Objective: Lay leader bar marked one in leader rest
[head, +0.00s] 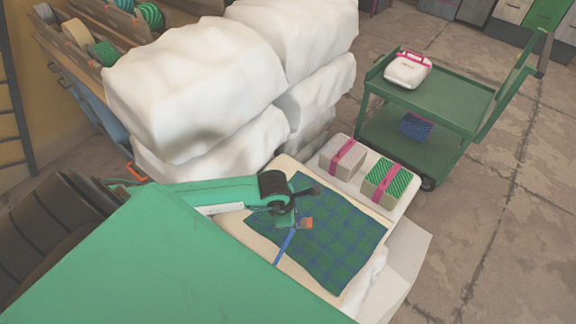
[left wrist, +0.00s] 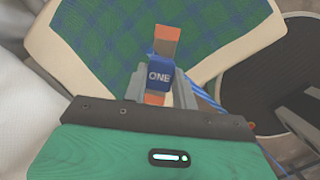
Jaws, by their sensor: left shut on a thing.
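The leader bar (left wrist: 160,76) has orange ends and a blue middle marked ONE in the left wrist view. My left gripper (left wrist: 158,88) is shut on it, with a grey finger on each side. In the head view its orange end (head: 306,223) shows beside my left gripper (head: 292,220), over the plaid cloth. A blue strip (head: 285,243) runs down-left from there, and blue cords (left wrist: 205,97) show in the left wrist view. I cannot make out the leader rest. My right gripper is in neither view.
A green-and-blue plaid cloth (head: 345,232) lies on a cream board (head: 243,228). Two strapped bundles, one pale (head: 342,158) and one green (head: 386,183), stand behind it. Large white bales (head: 205,85) stand back left. A green cart (head: 440,95) carries a white bundle (head: 407,70).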

